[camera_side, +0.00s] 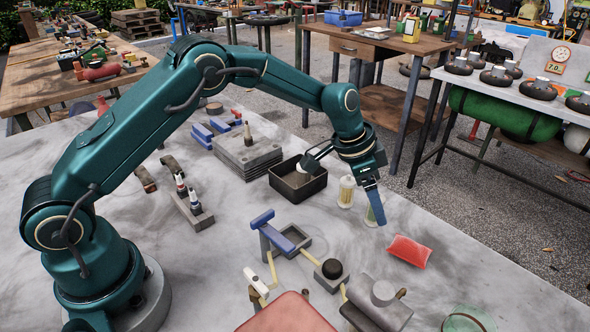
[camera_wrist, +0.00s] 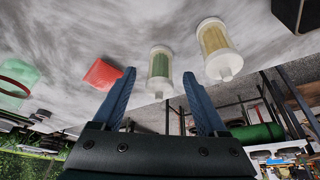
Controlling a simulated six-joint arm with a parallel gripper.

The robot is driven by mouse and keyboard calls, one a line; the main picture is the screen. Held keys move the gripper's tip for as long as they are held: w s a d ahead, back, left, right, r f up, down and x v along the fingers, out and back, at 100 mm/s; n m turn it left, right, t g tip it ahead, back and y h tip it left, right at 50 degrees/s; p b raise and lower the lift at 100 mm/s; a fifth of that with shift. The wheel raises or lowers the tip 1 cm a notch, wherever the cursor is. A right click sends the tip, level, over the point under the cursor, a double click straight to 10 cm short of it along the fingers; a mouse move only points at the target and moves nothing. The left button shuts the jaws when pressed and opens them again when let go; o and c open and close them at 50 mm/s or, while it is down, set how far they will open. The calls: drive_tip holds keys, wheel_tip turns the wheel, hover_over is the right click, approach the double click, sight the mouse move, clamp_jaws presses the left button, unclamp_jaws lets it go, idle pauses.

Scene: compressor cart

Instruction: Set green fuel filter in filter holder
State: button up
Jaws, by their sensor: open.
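The green fuel filter (camera_side: 369,216), a clear cylinder with a green core and white caps, stands on the grey table, partly hidden by my finger. It also shows in the wrist view (camera_wrist: 160,68), in line with the gap between my fingertips. My gripper (camera_side: 376,208) is open and points down at the filter; in the wrist view its two blue fingers (camera_wrist: 158,76) are spread, with the filter between or just beyond their tips. I cannot tell whether they touch it.
A similar yellow filter (camera_side: 346,192) stands close beside the green one; the wrist view shows it too (camera_wrist: 215,48). A black tray (camera_side: 298,186) lies behind. A red pouch (camera_side: 409,251) lies to the right. Yellow hoses and a round black-topped part (camera_side: 332,270) are in front.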

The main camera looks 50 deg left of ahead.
drive_tip(key=shift+w+d+f, duration=0.2)
drive_tip(key=shift+f, duration=0.45)
clamp_jaws()
drive_tip(key=shift+r, duration=0.1)
